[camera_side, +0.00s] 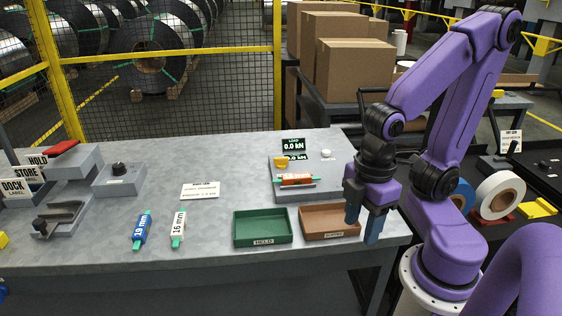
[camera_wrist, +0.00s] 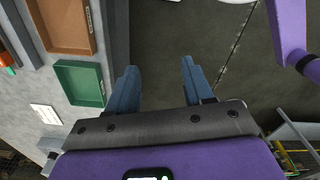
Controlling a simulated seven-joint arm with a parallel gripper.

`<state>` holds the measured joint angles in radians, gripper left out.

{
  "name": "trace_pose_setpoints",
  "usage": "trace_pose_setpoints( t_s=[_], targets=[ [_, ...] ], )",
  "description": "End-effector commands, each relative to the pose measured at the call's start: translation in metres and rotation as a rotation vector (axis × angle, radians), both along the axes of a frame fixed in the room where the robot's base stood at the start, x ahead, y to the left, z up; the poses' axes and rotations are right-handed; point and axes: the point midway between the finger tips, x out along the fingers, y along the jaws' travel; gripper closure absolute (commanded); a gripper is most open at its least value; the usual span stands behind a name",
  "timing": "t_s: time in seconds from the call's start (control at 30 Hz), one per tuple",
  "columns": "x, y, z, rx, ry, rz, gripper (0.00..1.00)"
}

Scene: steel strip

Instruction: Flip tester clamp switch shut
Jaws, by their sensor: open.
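The tester (camera_side: 334,183) is a low grey plate at the back right of the table. On it stand a black display (camera_side: 292,145) reading 0.0 kN, a yellow part (camera_side: 282,162) and a white knob (camera_side: 326,154). An orange piece with green ends (camera_side: 297,180) lies across its front. I cannot tell which part is the clamp switch, or its position. My gripper (camera_side: 363,224) points down near the table's right edge, right of the brown tray and apart from the tester. In the wrist view, its blue fingers (camera_wrist: 160,80) are spread and empty over the floor.
A green tray (camera_side: 262,241) and a brown tray (camera_side: 330,237) sit in front of the tester, also showing in the wrist view. Blue (camera_side: 142,230) and white (camera_side: 178,229) labelled pieces lie left of them. Grey fixtures (camera_side: 70,180) stand at far left. The table's middle is mostly clear.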

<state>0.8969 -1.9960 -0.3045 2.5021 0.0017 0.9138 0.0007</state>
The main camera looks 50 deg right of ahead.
Motion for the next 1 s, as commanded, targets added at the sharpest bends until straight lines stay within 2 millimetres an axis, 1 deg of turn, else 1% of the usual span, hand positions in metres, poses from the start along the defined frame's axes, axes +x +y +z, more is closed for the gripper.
trace_pose_setpoints(
  t_s=[0.03, 0.07, 0.1, 0.13, 0.27, 0.47, 0.6, 0.77, 1.0],
  targets=[
    [0.001, 0.000, 0.000, 0.000, -0.001, -0.005, 0.67],
    [0.002, 0.000, 0.000, 0.000, -0.002, -0.011, 0.77],
    [0.005, 0.001, 0.000, 0.001, -0.004, -0.024, 0.90],
    [0.008, 0.002, 0.000, 0.001, -0.007, -0.036, 1.00],
    [0.027, 0.005, 0.001, 0.003, -0.024, -0.131, 1.00],
    [0.073, 0.007, 0.002, 0.008, -0.067, -0.351, 1.00],
    [0.105, 0.004, 0.003, 0.014, -0.099, -0.509, 1.00],
    [0.142, -0.003, 0.002, 0.018, -0.133, -0.685, 1.00],
    [0.194, -0.023, 0.002, 0.026, -0.187, -0.946, 1.00]
  ],
)
